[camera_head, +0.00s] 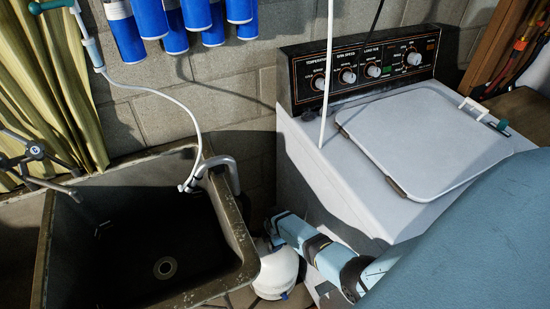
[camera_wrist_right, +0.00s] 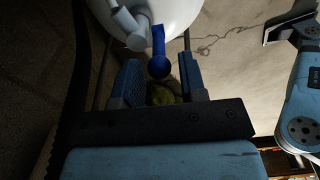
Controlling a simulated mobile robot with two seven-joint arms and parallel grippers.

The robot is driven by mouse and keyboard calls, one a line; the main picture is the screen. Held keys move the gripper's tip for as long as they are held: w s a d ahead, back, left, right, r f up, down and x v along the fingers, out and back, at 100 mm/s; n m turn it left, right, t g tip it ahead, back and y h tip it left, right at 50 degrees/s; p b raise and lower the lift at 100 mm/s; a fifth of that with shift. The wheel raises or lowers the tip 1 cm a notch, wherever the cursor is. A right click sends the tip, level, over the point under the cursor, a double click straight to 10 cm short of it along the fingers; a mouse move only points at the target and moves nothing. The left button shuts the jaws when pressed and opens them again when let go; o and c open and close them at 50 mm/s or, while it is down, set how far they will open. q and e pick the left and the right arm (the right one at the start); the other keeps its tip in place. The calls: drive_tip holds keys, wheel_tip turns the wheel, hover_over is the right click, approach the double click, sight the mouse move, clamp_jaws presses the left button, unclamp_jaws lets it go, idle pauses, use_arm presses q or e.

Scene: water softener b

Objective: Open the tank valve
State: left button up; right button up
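The tank (camera_head: 275,270) is a white rounded vessel on the floor between the sink and the washing machine, partly hidden by my right arm in the head view. Its white body (camera_wrist_right: 185,12) fills the top of the right wrist view. The blue valve handle (camera_wrist_right: 158,48) hangs from a grey-white fitting (camera_wrist_right: 128,28) on the tank. My right gripper (camera_wrist_right: 160,72) is open, with one blue finger on each side of the handle's lower end. Gaps show between fingers and handle. I cannot identify my left gripper in either view.
The dark stone sink (camera_head: 245,262) stands left of the tank. The white washing machine (camera_head: 345,185) stands close on the right, so the gap is narrow. A white hose (camera_head: 190,115) hangs to the sink. Blue filter cylinders (camera_head: 150,18) hang above.

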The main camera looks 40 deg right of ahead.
drive_tip(key=shift+f+p, duration=0.25)
drive_tip(key=shift+p, duration=0.1)
drive_tip(key=shift+c, duration=1.1)
drive_tip(key=c, duration=0.3)
drive_tip(key=shift+w, duration=0.1)
use_arm(q)
drive_tip(key=shift+w+d, duration=0.15)
drive_tip(key=shift+d, duration=0.05)
use_arm(e)
drive_tip(key=shift+w+a+f, duration=0.15)
drive_tip(key=shift+a, duration=0.75)
use_arm(q)
drive_tip(key=shift+w, duration=0.1)
use_arm(e)
drive_tip(key=shift+w+a+f, duration=0.2)
drive_tip(key=shift+a+f, duration=0.1)
drive_tip(key=shift+a, duration=0.45)
use_arm(q)
drive_tip(key=shift+f+b, duration=0.2)
drive_tip(key=shift+b, duration=0.1)
